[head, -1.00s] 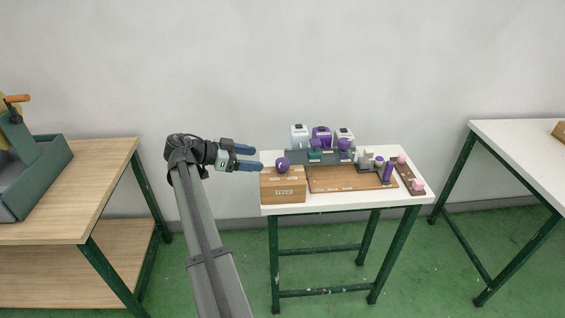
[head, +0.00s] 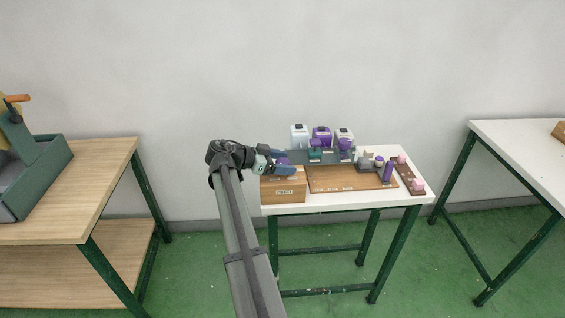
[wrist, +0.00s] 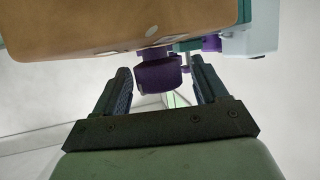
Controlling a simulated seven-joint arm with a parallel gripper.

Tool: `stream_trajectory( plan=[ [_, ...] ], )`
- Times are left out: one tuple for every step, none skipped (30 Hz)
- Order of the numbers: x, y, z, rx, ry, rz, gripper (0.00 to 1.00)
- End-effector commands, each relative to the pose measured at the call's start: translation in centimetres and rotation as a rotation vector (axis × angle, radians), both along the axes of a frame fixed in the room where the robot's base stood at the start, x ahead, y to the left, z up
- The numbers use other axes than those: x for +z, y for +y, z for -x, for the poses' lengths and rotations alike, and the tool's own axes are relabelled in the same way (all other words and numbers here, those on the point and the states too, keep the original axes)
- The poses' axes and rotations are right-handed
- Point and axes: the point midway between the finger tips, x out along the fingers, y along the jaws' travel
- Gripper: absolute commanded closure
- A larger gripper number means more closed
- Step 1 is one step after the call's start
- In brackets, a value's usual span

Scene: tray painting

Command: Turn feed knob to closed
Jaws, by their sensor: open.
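The feed knob is a purple round knob on a tan box (head: 284,192) marked FEED, at the left end of the white table. In the head view my gripper (head: 284,163) covers most of the knob. In the wrist view the purple knob (wrist: 158,76) shows between my two blue fingers, with a gap on each side. The fingers (wrist: 163,85) are open and hold nothing. The box (wrist: 120,30) fills the top of the wrist view. I cannot read which setting the knob points to.
On the white table (head: 335,207), a brown board (head: 345,180) lies right of the box. White and purple dispensers (head: 321,136) stand behind it. A purple bottle (head: 388,172) and pink pieces (head: 417,185) are at the right. A wooden bench (head: 70,200) stands left.

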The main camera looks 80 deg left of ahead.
Motion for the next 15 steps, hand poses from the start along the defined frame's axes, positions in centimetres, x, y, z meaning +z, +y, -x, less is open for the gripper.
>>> stream_trajectory(
  plan=[
    [0.0,0.0,0.0,0.0,0.0,0.0,0.28],
    [0.0,0.0,0.01,0.0,0.0,0.0,0.28],
    [0.0,0.0,0.01,0.0,0.0,0.0,0.28],
    [0.0,0.0,0.01,0.0,0.0,0.0,0.3],
    [0.01,0.0,0.01,0.0,0.0,0.0,0.32],
    [0.01,0.0,0.01,0.0,0.0,0.0,0.36],
    [0.01,0.0,0.02,0.0,0.0,0.0,0.39],
    [0.01,0.0,0.02,0.0,0.0,0.0,0.42],
    [0.02,-0.01,0.01,0.0,0.0,0.0,0.46],
    [0.02,-0.01,0.01,0.0,0.0,0.0,0.49],
    [0.02,-0.01,0.01,0.0,0.0,0.0,0.52],
    [0.02,-0.01,0.01,0.0,0.0,0.0,0.55],
    [0.02,-0.01,0.01,0.0,0.0,0.0,0.58],
    [0.02,-0.01,0.01,0.0,0.0,0.0,0.61],
    [0.02,-0.01,0.01,0.0,0.0,0.0,0.65]
  ],
)
